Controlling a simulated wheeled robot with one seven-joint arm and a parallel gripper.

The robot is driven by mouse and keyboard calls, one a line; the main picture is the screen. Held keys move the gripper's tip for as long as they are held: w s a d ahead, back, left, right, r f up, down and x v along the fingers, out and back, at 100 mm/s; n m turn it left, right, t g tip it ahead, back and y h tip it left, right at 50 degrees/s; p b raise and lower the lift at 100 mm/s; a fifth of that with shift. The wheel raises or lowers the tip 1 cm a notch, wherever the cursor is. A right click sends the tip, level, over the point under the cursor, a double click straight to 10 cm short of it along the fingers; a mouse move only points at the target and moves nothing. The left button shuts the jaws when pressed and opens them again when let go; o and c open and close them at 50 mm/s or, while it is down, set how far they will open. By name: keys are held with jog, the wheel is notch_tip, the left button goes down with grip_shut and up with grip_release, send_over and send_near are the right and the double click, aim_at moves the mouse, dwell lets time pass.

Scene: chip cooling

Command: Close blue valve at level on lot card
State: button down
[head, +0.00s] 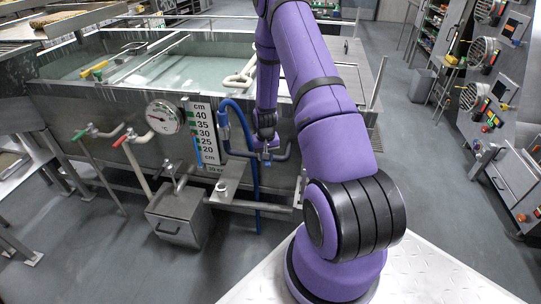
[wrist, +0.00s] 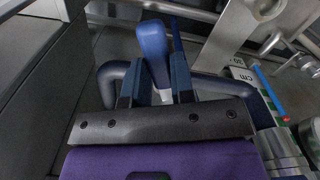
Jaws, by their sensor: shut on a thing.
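The blue valve handle (wrist: 153,50) stands between the two fingers of my gripper (wrist: 155,88) in the wrist view. The gripper is shut on it. The grey bent pipe (wrist: 210,84) of the valve runs behind the fingers. In the head view my gripper (head: 266,146) is low at the tank's front, and the valve is mostly hidden by it. The level gauge (head: 204,135), a white board marked in cm from 20 to 40, hangs left of the gripper. It also shows in the wrist view (wrist: 268,94), with a blue strip. I cannot make out a lot card.
The steel tank (head: 90,105) holds water. A blue hose (head: 254,165) hangs beside the gripper. A round dial (head: 164,117), a red-handled valve (head: 125,138) and a green-handled valve (head: 82,133) are left of the gauge. A steel box (head: 180,215) stands below.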

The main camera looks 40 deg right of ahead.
jog(key=shift+w+a+m, duration=0.35)
jog(key=shift+m, duration=0.45)
jog(key=shift+w+a+m, duration=0.3)
jog(key=shift+m, duration=0.5)
jog(key=shift+w+a+m, duration=0.35)
jog(key=shift+m, duration=0.45)
jog(key=c, duration=1)
grip_release()
jog(key=shift+o, duration=0.2)
jog(key=shift+r, duration=0.1)
notch_tip(320, 180, up, 11)
jog(key=shift+f, duration=0.2)
